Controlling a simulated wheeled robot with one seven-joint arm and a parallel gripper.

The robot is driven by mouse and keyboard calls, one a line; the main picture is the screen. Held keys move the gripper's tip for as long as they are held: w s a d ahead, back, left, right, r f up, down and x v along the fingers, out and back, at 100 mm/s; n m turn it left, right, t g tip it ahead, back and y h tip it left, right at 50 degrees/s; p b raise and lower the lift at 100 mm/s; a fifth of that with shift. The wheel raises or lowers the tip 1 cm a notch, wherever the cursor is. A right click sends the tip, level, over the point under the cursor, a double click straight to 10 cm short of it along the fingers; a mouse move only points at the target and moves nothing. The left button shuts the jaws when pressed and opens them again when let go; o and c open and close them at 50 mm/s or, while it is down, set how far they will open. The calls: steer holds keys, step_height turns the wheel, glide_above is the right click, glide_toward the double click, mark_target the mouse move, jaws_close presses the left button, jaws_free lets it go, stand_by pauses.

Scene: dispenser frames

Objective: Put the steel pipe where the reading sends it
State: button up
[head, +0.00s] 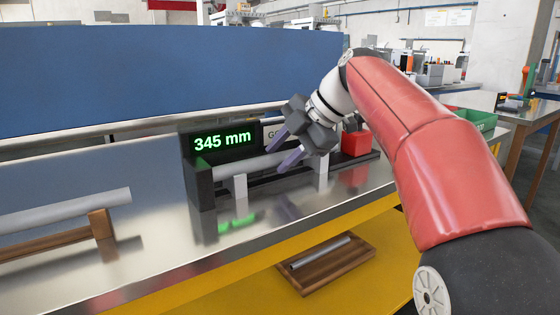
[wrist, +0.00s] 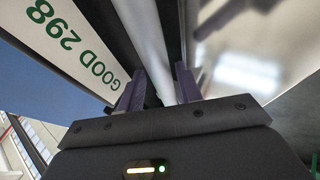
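The steel pipe (head: 254,164) lies level on white supports (head: 240,187) in the black gauge (head: 201,187), whose display (head: 222,141) reads 345 mm in green. My gripper (head: 278,156) comes down at the pipe's right part with its two purple-grey fingers apart, one on each side of the pipe. In the wrist view the pipe (wrist: 146,35) runs between the fingers (wrist: 160,82), with a dark gap by the right finger. A white sign (wrist: 75,45) beside it reads GOOD 298; anything after that is cut off.
Another grey pipe (head: 65,211) rests on a wooden rack (head: 101,223) at left. A wooden tray (head: 335,273) with a thin pipe (head: 320,252) sits on the yellow lower shelf.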

jaws_close()
steer(key=shift+r, duration=0.1)
